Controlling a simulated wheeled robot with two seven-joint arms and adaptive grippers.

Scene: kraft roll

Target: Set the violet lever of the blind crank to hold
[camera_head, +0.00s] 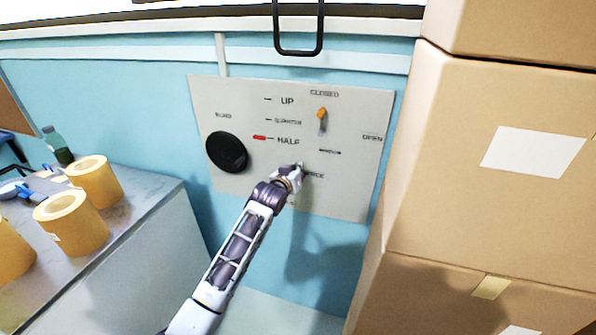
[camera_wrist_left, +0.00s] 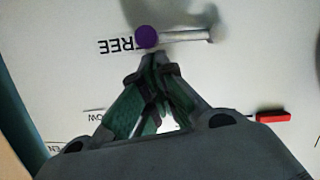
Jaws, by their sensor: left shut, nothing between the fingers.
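The violet lever shows in the left wrist view as a violet ball (camera_wrist_left: 147,37) on a pale shaft that runs right to its pivot. The ball sits beside the word FREE, which reads upside down there. My left gripper (camera_wrist_left: 153,57) is shut and empty, its fingertips close by the ball; I cannot tell whether they touch it. In the head view my left gripper (camera_head: 297,170) is at the lower part of the white panel (camera_head: 350,190) and hides most of the lever. The hold label is not readable in either view. My right gripper is not in view.
The panel also carries a black knob (camera_head: 227,151), a red pointer (camera_head: 260,137) by HALF and an orange lever (camera_head: 322,117) below CLOSED. Stacked cardboard boxes (camera_head: 490,220) stand close on the right. A counter (camera_head: 135,205) with tan rolls (camera_head: 93,183) is on the left.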

